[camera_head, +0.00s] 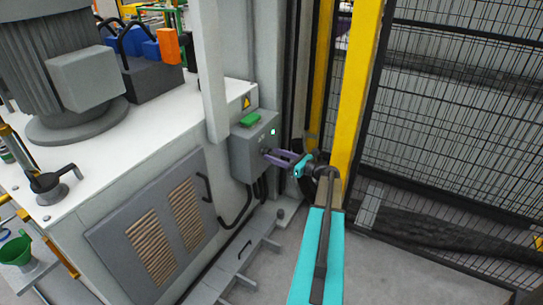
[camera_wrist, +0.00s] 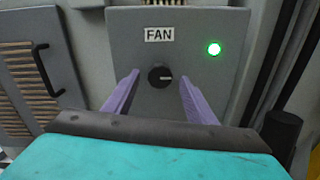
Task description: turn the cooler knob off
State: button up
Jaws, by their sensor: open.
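The cooler knob (camera_wrist: 160,76) is a small round black dial on a grey control box, under a white label reading FAN (camera_wrist: 160,34). Its light mark points to the right. A green lamp (camera_wrist: 214,48) glows at the upper right of the knob. My gripper (camera_wrist: 160,88) is open, with one purple finger on each side of the knob and clear gaps between. In the head view my gripper (camera_head: 269,156) reaches the front of the grey control box (camera_head: 246,152), and the knob is hard to make out there.
A yellow post (camera_head: 354,90) and a black mesh fence (camera_head: 450,110) stand close on the right. A white cabinet (camera_head: 120,170) with a vented panel and a large grey motor (camera_head: 70,60) is on the left. Cables hang below the box. Grey floor (camera_head: 375,275) is open at lower right.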

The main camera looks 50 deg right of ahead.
jog(key=shift+x, duration=1.2)
jog(key=c, duration=1)
jog(key=shift+c, duration=0.2)
